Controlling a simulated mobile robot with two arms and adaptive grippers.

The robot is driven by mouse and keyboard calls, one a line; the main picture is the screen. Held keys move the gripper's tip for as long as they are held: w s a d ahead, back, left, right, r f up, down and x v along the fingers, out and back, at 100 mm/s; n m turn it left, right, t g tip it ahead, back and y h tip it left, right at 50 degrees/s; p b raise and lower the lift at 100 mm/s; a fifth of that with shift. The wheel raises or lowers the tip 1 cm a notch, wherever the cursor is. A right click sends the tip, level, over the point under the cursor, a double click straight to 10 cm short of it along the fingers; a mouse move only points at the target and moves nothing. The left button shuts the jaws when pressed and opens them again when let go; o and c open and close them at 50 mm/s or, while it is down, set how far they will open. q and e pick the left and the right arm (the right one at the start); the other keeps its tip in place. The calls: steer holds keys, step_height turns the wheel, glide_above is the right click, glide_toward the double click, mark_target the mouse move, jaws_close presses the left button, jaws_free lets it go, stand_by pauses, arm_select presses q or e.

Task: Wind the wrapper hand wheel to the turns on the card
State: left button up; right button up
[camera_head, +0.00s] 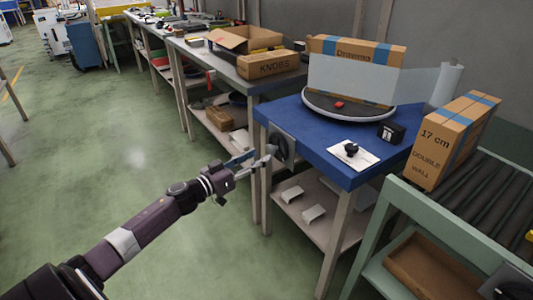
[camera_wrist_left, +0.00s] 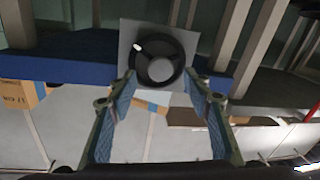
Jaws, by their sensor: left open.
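The hand wheel (camera_head: 284,147) is dark and round, mounted on a grey plate at the left end of the blue wrapper table (camera_head: 318,146). In the left wrist view the wheel (camera_wrist_left: 156,58) shows its rim, hub and a small white mark at its upper left. My left gripper (camera_head: 262,158) is open and empty just in front of the wheel; its fingers (camera_wrist_left: 160,82) stand apart below the wheel in that view. A white sheet (camera_head: 367,159) with a black knob-like part lies on the table, its writing unreadable. My right gripper is not in view.
A round turntable (camera_head: 345,115) carries a carton (camera_head: 375,54) behind clear film (camera_head: 400,84). A small black box (camera_head: 391,132) stands near the table's right side. A taped carton (camera_head: 452,140) sits by the roller conveyor (camera_head: 500,200). Open green floor (camera_head: 150,150) lies left.

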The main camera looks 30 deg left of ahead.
mark_target(269, 151)
arm_select(q)
steer(key=x, duration=0.3)
steer(key=shift+w, duration=0.15)
steer(key=shift+w+d+b, duration=0.15)
steer(key=shift+w+b, duration=0.2)
steer(key=shift+w, duration=0.25)
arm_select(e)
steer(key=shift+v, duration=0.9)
arm_select(q)
steer(key=c, duration=1.1)
steer(key=shift+c, duration=0.4)
steer(key=shift+m, duration=0.3)
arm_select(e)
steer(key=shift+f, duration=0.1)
